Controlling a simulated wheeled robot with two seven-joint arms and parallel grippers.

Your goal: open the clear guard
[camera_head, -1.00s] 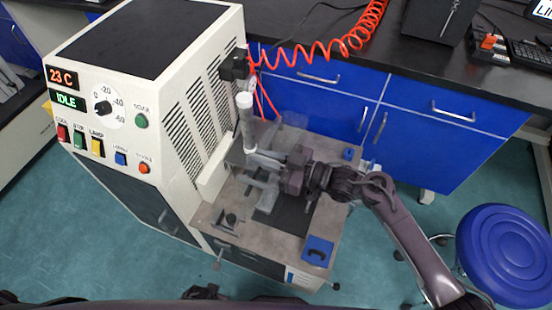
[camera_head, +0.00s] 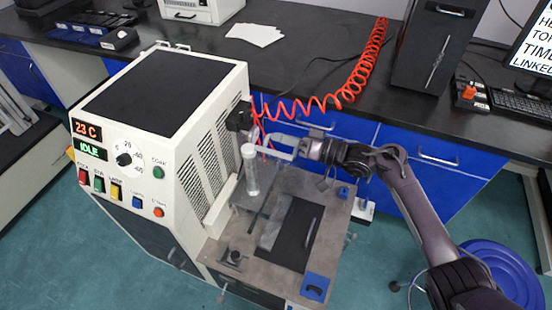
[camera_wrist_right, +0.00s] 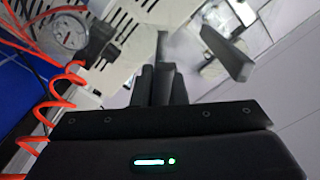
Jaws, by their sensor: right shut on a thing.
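The clear guard (camera_head: 281,140) shows as a pale, see-through piece at the back of the rheometer's bench plate, beside the clear upright cylinder (camera_head: 250,170). Its edges are hard to make out. My right gripper (camera_head: 300,148) comes in from the right and is shut at the guard's edge, apparently on its handle. In the right wrist view the dark fingers (camera_wrist_right: 155,85) are close together, with a dark bar and pale machine parts beyond them. What lies between the fingertips is mostly hidden. My left gripper is not in view.
The white rheometer cabinet (camera_head: 165,130) stands left of the grey bench plate (camera_head: 225,250). A red coiled hose (camera_head: 330,98) hangs behind the gripper. A blue block (camera_head: 315,287) sits at the plate's front right corner. A blue stool (camera_head: 490,275) stands at lower right.

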